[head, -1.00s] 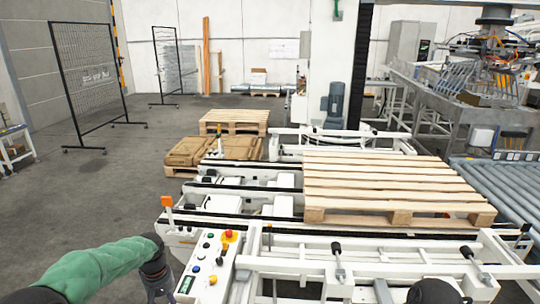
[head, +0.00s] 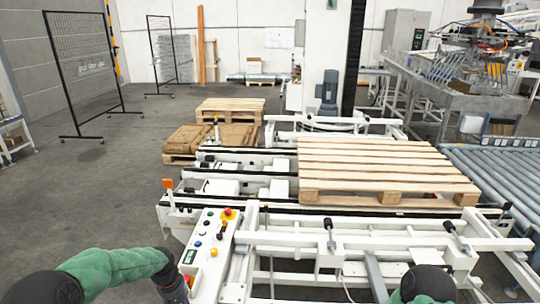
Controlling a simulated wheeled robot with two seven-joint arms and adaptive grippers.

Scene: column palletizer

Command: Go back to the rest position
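My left arm comes in at the bottom left in a green sleeve. Its dark wrist and the top of my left gripper (head: 178,290) are at the bottom edge, just left of the control panel (head: 210,250). The fingertips are cut off or too dark to tell. Part of my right arm shows at the bottom right as a dark joint and green sleeve, over the white frame. My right gripper is out of view.
A wooden pallet (head: 385,170) lies on the white conveyor frame (head: 330,242). The panel has a red emergency button (head: 227,213). A roller conveyor (head: 500,180) is at right. More pallets (head: 230,112) stand farther back. Open floor (head: 85,195) is at left.

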